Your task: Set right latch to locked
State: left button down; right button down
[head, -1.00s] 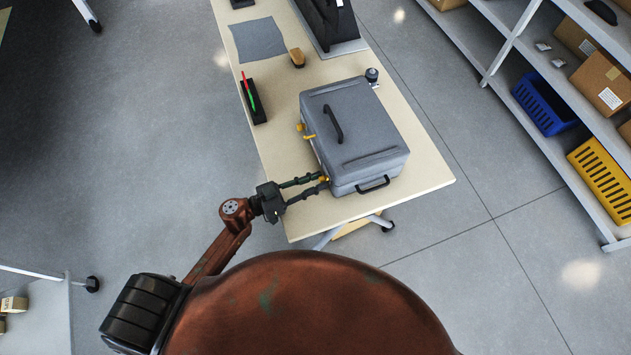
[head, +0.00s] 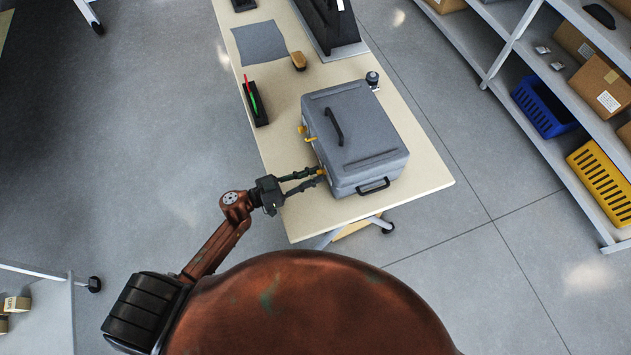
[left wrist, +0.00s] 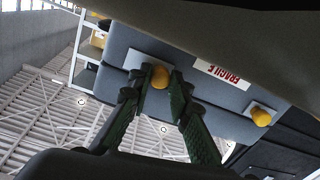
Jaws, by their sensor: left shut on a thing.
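The grey case (head: 352,135) stands closed on the table, its black lid handle (head: 334,126) on top. Two yellow latches sit on its left side in the head view: a far one (head: 308,136) and a near one (head: 321,171). My left gripper (head: 318,175) is at the near latch. In the left wrist view the fingers (left wrist: 160,90) close around this latch's yellow knob (left wrist: 159,76), which sits on a white plate. The other yellow knob (left wrist: 262,116) is at the right there, apart from the gripper. My right gripper is not in view.
The pale table (head: 420,180) also holds a black tray with red and green pens (head: 254,102), a brush (head: 299,61), a grey cloth (head: 259,42) and a small dark-topped object (head: 373,79). Shelves with a blue crate (head: 543,105) and yellow crate (head: 602,180) stand at right.

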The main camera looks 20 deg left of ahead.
pick_arm(q)
jog(key=shift+w+a, duration=0.15)
jog(key=shift+a, duration=0.05)
jog(key=c, duration=1.8)
grip_release()
jog(key=shift+o, duration=0.2)
jog(key=v, duration=1.2)
